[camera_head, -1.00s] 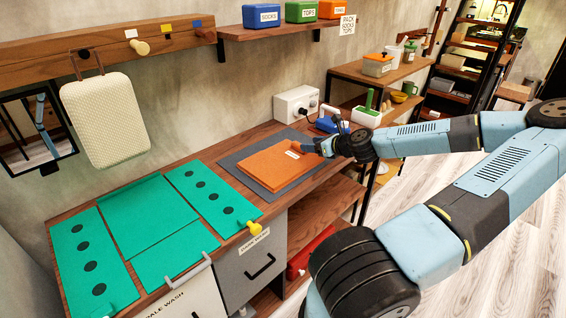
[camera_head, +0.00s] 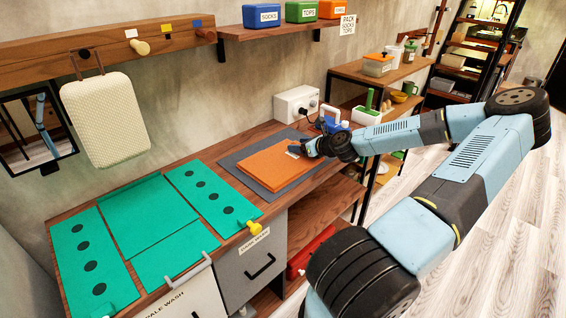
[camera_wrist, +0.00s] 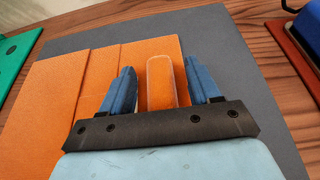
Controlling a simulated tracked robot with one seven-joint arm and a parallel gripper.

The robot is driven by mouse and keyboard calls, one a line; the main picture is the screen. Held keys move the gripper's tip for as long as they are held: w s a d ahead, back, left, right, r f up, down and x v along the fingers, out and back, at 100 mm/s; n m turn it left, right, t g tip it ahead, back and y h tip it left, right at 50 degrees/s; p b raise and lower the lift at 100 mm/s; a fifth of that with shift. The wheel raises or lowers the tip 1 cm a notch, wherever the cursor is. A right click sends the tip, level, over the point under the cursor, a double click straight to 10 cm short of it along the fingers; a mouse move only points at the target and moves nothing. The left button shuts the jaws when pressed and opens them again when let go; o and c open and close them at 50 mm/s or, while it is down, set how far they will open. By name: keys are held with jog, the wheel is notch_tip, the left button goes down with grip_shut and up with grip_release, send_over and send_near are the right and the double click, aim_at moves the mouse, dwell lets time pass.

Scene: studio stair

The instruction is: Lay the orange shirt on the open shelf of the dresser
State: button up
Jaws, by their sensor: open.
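The orange shirt (camera_head: 275,166) lies folded flat on a dark grey mat (camera_head: 239,178) on top of the wooden dresser. In the wrist view the shirt (camera_wrist: 60,95) shows fold lines and a narrow raised orange strip (camera_wrist: 161,80). My gripper (camera_wrist: 163,78) is open, with its two blue fingers on either side of that strip. I cannot tell whether the fingers touch the cloth. In the head view my gripper (camera_head: 300,149) is at the shirt's right end. The open shelf (camera_head: 322,205) is below the dresser top, at its right part.
A green folding board (camera_head: 150,215) covers the left of the dresser top. A white box (camera_head: 296,104) and a blue iron (camera_head: 332,122) stand behind the mat. A red object (camera_head: 308,252) lies lower in the dresser, below the open shelf.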

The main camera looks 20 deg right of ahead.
grip_shut()
dwell(0.5)
jog(key=shift+r, duration=0.1)
jog(key=shift+r, duration=0.3)
notch_tip(320, 180, up, 3)
jog(key=shift+d+f, duration=0.1)
jog(key=shift+f, duration=0.05)
jog(key=s+a+r, duration=0.4)
jog(key=s+r, duration=0.5)
jog(key=s, duration=0.4)
jog(key=shift+s+r, duration=0.25)
